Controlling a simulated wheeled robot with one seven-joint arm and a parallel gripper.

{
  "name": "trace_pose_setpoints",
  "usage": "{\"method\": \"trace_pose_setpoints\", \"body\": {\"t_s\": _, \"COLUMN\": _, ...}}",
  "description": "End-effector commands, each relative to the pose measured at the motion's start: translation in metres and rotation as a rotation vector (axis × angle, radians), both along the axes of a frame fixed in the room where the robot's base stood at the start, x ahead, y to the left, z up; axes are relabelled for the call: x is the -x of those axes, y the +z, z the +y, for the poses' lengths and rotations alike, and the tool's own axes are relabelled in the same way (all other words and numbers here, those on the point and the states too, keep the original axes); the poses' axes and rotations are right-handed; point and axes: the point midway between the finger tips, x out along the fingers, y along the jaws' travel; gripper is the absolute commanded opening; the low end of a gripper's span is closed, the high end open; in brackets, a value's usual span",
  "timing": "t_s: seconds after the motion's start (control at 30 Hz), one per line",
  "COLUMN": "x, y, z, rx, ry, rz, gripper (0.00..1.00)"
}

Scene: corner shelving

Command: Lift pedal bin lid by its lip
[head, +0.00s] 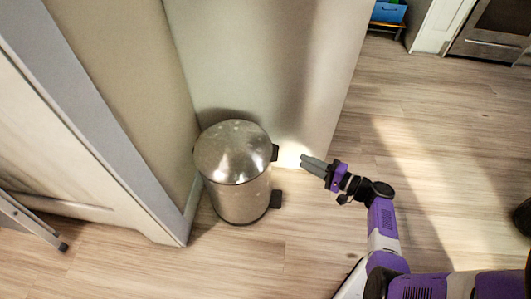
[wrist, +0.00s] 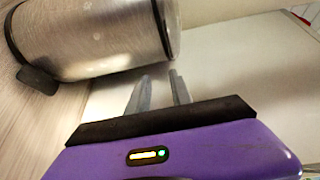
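A brushed-metal pedal bin (head: 240,200) stands upright on the floor in the wall corner. Its domed lid (head: 233,150) looks shut, with a dark lip (head: 275,153) on its right side. A black pedal (head: 276,199) sticks out low on the right. My gripper (head: 303,160) is just right of the lip, apart from it, with its fingers pointing left at the bin. In the wrist view the bin body (wrist: 95,35) lies sideways at upper left, with the pedal (wrist: 37,80) at left. There my fingers (wrist: 160,78) show a gap between them, with nothing held.
A pale wall panel (head: 270,70) rises right behind the bin, and a white door (head: 60,150) is to its left. A step or ladder foot (head: 62,246) is at lower left. The wood floor (head: 440,130) to the right is open.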

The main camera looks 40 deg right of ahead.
Motion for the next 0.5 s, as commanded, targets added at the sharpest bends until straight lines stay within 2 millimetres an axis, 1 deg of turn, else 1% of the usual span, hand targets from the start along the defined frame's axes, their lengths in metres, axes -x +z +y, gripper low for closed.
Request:
{"method": "trace_pose_setpoints", "body": {"t_s": 0.03, "x": 0.003, "y": 0.004, "z": 0.009, "rx": -0.02, "ry": 0.023, "rz": -0.03, "gripper": 0.26}}
{"method": "trace_pose_setpoints", "body": {"t_s": 0.1, "x": 0.004, "y": 0.012, "z": 0.017, "rx": -0.027, "ry": 0.054, "rz": -0.07, "gripper": 0.26}}
{"method": "trace_pose_setpoints", "body": {"t_s": 0.17, "x": 0.005, "y": 0.017, "z": 0.022, "rx": -0.022, "ry": 0.075, "rz": -0.089, "gripper": 0.26}}
{"method": "trace_pose_setpoints", "body": {"t_s": 0.27, "x": 0.002, "y": 0.018, "z": 0.027, "rx": -0.014, "ry": 0.094, "rz": -0.098, "gripper": 0.26}}
{"method": "trace_pose_setpoints", "body": {"t_s": 0.37, "x": -0.008, "y": 0.017, "z": 0.03, "rx": -0.01, "ry": 0.095, "rz": -0.098, "gripper": 0.26}}
{"method": "trace_pose_setpoints", "body": {"t_s": 0.5, "x": -0.028, "y": 0.016, "z": 0.036, "rx": -0.009, "ry": 0.095, "rz": -0.097, "gripper": 0.26}}
